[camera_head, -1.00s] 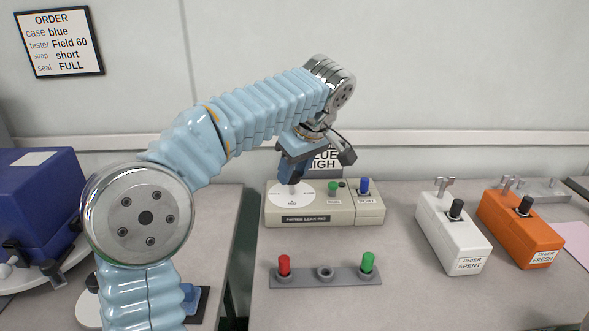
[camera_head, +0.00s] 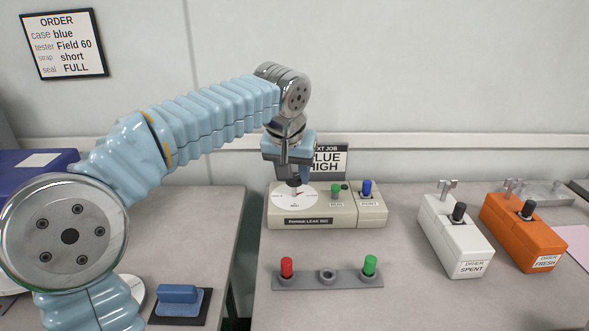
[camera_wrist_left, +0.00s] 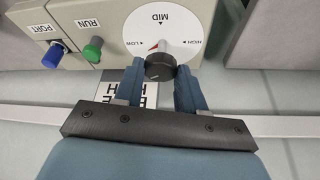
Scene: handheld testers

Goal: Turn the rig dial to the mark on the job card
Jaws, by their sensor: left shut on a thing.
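The leak rig (camera_head: 345,217) is a beige box with a white dial face (camera_head: 277,200) marked LOW, MID and HIGH. My left gripper (camera_wrist_left: 160,85) points down over the dial, its blue fingers shut on the dark dial knob (camera_wrist_left: 158,70). In the left wrist view a red pointer (camera_wrist_left: 153,46) shows beside the knob, on the LOW side of the face. The job card (camera_head: 331,161) stands behind the rig, partly hidden by my gripper; BLUE (first letter covered) and HIGH can be read. My right gripper is out of view.
The rig has a green RUN knob (camera_head: 336,190) and a blue PORT knob (camera_head: 366,188). In front is a grey rack (camera_head: 306,281) with red and green plugs. A white SPENT drier (camera_head: 455,240) and an orange FRESH drier (camera_head: 522,235) stand right. A gap separates the tables.

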